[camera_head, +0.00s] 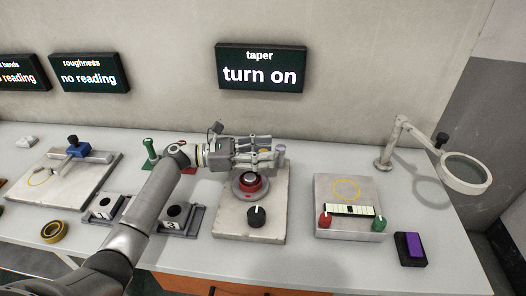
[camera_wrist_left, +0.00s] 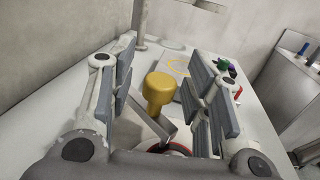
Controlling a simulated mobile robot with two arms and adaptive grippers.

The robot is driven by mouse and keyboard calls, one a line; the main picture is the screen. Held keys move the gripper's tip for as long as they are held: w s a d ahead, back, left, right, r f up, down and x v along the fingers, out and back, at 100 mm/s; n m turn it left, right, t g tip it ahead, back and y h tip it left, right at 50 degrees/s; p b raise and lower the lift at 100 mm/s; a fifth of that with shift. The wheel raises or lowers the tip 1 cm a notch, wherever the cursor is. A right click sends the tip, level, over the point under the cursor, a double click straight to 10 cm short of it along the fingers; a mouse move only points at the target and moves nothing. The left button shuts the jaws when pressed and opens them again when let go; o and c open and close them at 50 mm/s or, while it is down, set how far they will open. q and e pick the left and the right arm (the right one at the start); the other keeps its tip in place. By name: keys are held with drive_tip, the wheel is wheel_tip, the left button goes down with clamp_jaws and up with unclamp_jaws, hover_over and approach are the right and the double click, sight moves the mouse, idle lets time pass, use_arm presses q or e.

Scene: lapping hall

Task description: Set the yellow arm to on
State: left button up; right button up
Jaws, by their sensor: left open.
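The yellow arm's yellow knob (camera_wrist_left: 158,92) shows in the left wrist view, on a grey bar that runs down to a red-ringed base. My left gripper (camera_wrist_left: 168,75) is open, with its fingers on either side of the knob and gaps visible between. In the head view my left gripper (camera_head: 270,150) is above the back of a pale plate (camera_head: 230,222), just behind the red-ringed round part (camera_head: 250,184); it hides the yellow knob there. The wall sign (camera_head: 261,68) reads "taper turn on". My right gripper is not in view.
A black dial (camera_head: 256,216) sits on the plate's front. To the right are a block with red and green knobs (camera_head: 346,190), a purple button (camera_head: 410,247) and a magnifier lamp (camera_head: 466,172). A green handle (camera_head: 149,150) stands left of the plate.

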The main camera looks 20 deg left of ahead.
use_arm(q)
drive_tip(key=v, duration=1.2)
